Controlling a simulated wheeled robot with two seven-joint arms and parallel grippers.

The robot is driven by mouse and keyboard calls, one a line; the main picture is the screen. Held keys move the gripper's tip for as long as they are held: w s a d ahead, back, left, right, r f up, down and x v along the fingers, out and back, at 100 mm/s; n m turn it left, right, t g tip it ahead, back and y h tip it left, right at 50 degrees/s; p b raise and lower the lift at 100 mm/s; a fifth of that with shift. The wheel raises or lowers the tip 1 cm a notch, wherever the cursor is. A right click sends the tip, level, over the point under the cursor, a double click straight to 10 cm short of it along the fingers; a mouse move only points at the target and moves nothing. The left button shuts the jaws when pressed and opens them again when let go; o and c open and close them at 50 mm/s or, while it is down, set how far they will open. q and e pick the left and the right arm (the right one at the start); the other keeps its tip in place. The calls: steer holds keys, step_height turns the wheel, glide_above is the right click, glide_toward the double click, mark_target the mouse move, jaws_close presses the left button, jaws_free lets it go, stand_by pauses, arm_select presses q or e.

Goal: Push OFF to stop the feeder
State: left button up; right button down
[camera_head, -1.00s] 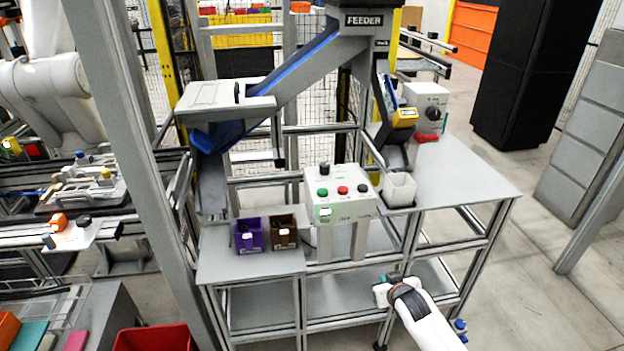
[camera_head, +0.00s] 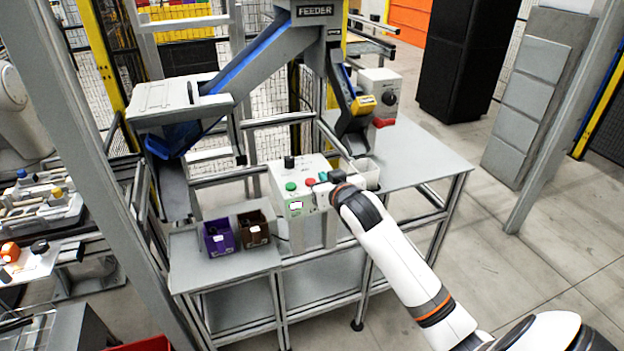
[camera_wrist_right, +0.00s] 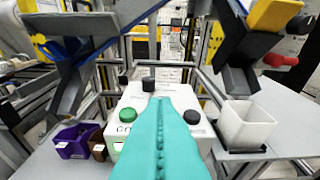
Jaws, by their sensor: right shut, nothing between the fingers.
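The control box (camera_head: 283,200) stands on the feeder bench with a green button (camera_head: 291,187), a red button (camera_head: 310,183) and a black knob (camera_head: 289,162). My right gripper (camera_head: 322,178) is at the box's right side, close to the red button; I cannot tell if it touches. In the right wrist view its teal fingers (camera_wrist_right: 160,125) are shut and empty, pointing at the box. They hide the red button there; the green button (camera_wrist_right: 127,115) shows to the left and a black button (camera_wrist_right: 192,117) to the right. My left gripper is out of view.
A white cup (camera_head: 366,173) stands right of the box under the feeder chute (camera_head: 352,115). A purple bin (camera_head: 219,236) and a brown bin (camera_head: 253,229) sit to the left. The bench's right top (camera_head: 420,160) is largely clear.

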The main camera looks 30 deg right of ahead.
steer(key=p, duration=0.2)
glide_above(313, 180)
steer(key=s+a, duration=0.2)
steer(key=shift+d+f, duration=0.2)
steer(key=shift+f, duration=0.95)
step_height(313, 180, down, 3)
steer(key=shift+f, duration=0.15)
steer(key=shift+d+f, duration=0.1)
steer(key=shift+f, duration=0.35)
steer(key=shift+f, duration=0.1)
